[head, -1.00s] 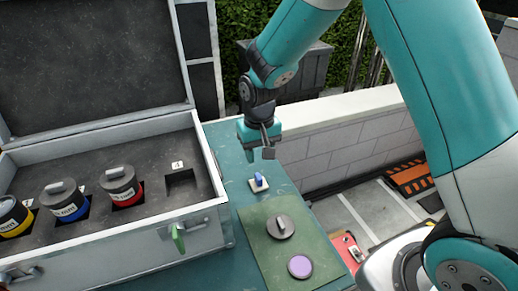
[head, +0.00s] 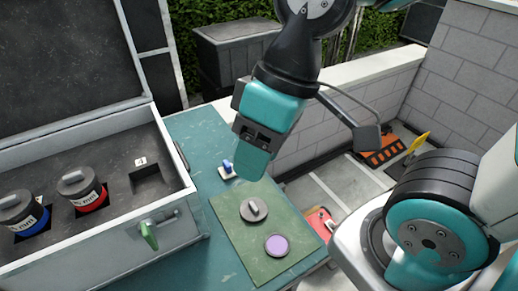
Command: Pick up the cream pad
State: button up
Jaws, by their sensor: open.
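The cream pad (head: 230,175) lies on the teal table top beyond the green mat. A blue piece (head: 227,164) stands on it. My gripper (head: 252,166) hangs just right of the pad in the picture, above the far end of the mat. The jaws are open and I see nothing in them. The gap between the fingers is mostly hidden from this angle, and I cannot tell the exact height above the table.
A green mat (head: 232,228) holds a grey lidded disc (head: 253,210) and a purple disc (head: 277,245). An open metal case (head: 110,262) with red and blue canisters and one empty slot stands at left. A red item (head: 320,222) lies right of the mat.

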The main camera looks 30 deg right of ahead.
aim_at(227, 173)
jog(key=z, duration=0.05)
jog(key=k, duration=0.5)
jog(key=u, duration=2.15)
jog(key=k, duration=0.95)
jog(key=z, duration=1.3)
jog(key=i, duration=1)
jog(key=z, duration=0.05)
